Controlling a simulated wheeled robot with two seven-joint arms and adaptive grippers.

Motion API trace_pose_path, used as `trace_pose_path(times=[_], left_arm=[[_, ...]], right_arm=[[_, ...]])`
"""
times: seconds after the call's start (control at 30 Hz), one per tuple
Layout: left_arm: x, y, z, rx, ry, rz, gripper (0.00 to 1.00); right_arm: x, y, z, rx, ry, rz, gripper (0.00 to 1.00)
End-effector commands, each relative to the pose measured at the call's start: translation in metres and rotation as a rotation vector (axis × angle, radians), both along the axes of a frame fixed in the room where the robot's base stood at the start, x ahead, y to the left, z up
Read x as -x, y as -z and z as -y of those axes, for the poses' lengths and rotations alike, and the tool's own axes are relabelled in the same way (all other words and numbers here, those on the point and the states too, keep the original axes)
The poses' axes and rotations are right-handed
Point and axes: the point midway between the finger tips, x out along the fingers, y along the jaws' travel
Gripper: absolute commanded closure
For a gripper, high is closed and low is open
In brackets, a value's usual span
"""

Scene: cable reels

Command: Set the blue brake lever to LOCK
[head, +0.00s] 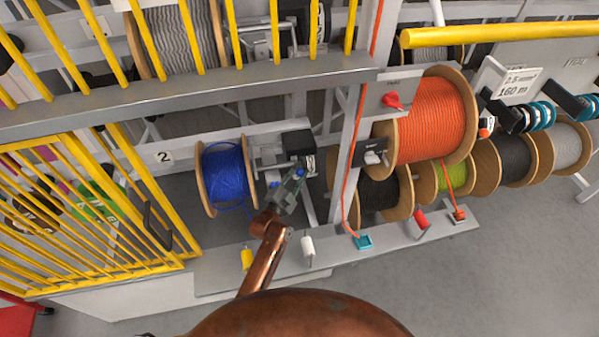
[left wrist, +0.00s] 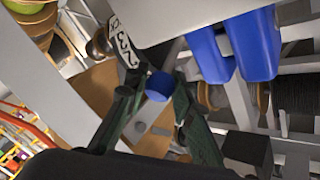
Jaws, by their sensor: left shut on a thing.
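My left gripper (head: 288,188) reaches in beside the blue cable reel (head: 228,175), just below a black box (head: 299,142) on the stand. Small blue spots show at the gripper in the head view; I cannot tell there which is the lever. In the left wrist view, the round blue end of the brake lever (left wrist: 159,86) sits between the two green fingers of my left gripper (left wrist: 158,112), which is shut on it. A light metal bar shows just below the blue end. My right gripper is out of view.
Yellow bars (head: 80,220) stand left of the reel. A grey rail (head: 200,95) crosses above. The orange cable reel (head: 432,120) and other reels stand to the right. A white numbered strip (left wrist: 122,42) and blue blocks (left wrist: 252,45) lie close in the left wrist view.

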Motion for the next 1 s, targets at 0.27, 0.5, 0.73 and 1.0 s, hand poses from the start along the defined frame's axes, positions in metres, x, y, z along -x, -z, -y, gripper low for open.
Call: trace_pose_path(times=[0.27, 0.5, 0.73, 1.0], left_arm=[[0.0, 0.002, 0.0, -0.001, 0.0, -0.001, 1.0], [0.005, 0.024, 0.002, -0.004, 0.001, -0.006, 1.0], [0.006, 0.048, 0.001, -0.035, 0.0, 0.082, 1.0], [0.005, 0.058, 0.001, -0.068, 0.0, 0.188, 1.0]], right_arm=[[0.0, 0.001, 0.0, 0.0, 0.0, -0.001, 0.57], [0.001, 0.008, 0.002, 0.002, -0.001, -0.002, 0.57], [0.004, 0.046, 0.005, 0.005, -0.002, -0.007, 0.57], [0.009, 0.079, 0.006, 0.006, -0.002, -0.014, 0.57]])
